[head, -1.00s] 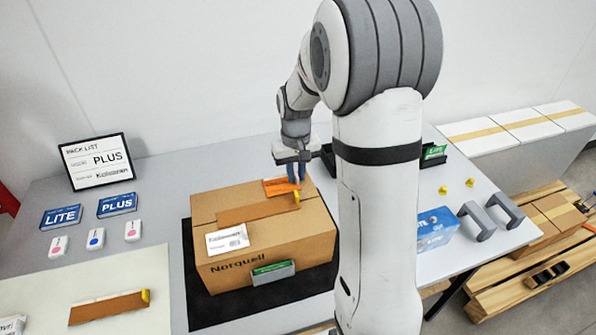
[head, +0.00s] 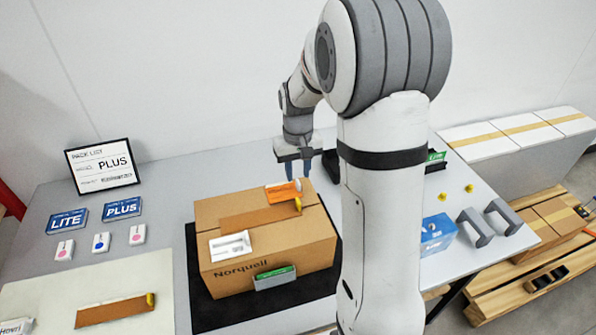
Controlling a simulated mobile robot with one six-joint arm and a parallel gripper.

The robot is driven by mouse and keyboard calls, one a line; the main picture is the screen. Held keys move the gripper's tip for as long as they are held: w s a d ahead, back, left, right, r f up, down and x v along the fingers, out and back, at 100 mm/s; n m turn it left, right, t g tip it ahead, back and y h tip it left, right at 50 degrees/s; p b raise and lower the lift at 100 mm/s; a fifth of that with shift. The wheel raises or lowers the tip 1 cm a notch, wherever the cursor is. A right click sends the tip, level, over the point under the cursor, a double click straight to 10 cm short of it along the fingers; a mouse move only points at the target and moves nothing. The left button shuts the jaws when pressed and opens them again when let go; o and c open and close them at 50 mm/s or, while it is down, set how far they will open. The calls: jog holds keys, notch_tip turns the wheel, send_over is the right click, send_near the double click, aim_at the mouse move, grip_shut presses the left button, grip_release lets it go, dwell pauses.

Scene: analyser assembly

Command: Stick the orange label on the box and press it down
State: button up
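The cardboard box (head: 225,268) stands closed on a black mat (head: 205,312), with "Norquell" printed on its front. The orange label (head: 284,190) lies on the box top near the back right edge; I cannot tell whether it is fully flat. A brown strip with a yellow end (head: 258,216) lies across the top, and a white label (head: 231,246) is at the front left edge. My gripper (head: 298,175) is above the back right part of the box, its two blue fingers apart with nothing visible between them.
A pack list sign (head: 103,166), LITE and PLUS cards (head: 122,208) and several small white items stand left. A grey holder with a green card (head: 275,278) is at the box front. A blue box (head: 437,233) and grey handles (head: 475,227) are right. A pale mat (head: 150,268) lies front left.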

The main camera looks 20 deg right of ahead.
aim_at(278, 194)
jog(key=shift+r+p, duration=1.1)
jog(key=shift+r, duration=0.75)
jog(key=shift+a, duration=0.1)
jog(key=shift+c, duration=0.6)
jog(key=shift+a+n, duration=0.3)
jog(key=shift+n, duration=0.1)
jog(key=shift+c, duration=0.8)
jog(key=a+n, duration=0.4)
jog(key=shift+s+r, duration=0.15)
jog(key=shift+r, duration=0.2)
grip_shut()
jog(key=shift+n, duration=0.6)
jog(key=shift+a+f+b, duration=0.25)
jog(key=shift+f+b, duration=0.9)
jog(key=shift+f, duration=0.5)
jog(key=shift+a+f+b, duration=0.2)
jog(key=shift+f+b, duration=0.95)
jog(key=shift+f, duration=0.45)
jog(key=shift+f+b, duration=0.6)
jog(key=shift+f, duration=0.15)
